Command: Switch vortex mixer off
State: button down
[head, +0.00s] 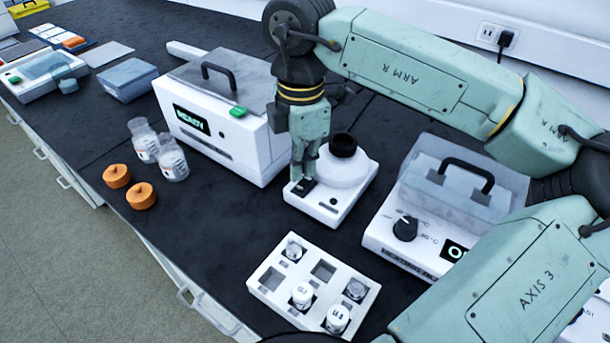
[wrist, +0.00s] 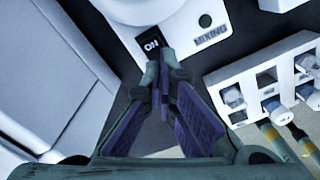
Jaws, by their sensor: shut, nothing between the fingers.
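The vortex mixer (head: 345,178) is a white unit with a black cup on top, standing mid-bench. It also shows at the top of the wrist view (wrist: 182,22), with a "MIXING" label and a dark round spot. Its black switch (wrist: 151,44) reads "ON" in the wrist view. My gripper (head: 302,181) is shut and empty, pointing down at the front left of the mixer. In the wrist view its fingertips (wrist: 163,58) are right beside the switch, overlapping its lower right edge. I cannot tell whether they touch it.
A white "READY" unit (head: 215,140) with a handled lid stands close on the left. A white vial rack (head: 262,292) lies in front. A heating unit (head: 385,228) with a clear cover is on the right. Bottles (head: 172,163) and orange caps (head: 141,196) stand at left.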

aim_at(302, 186)
jog(key=shift+r+p, duration=0.95)
jog(key=shift+r, duration=1.15)
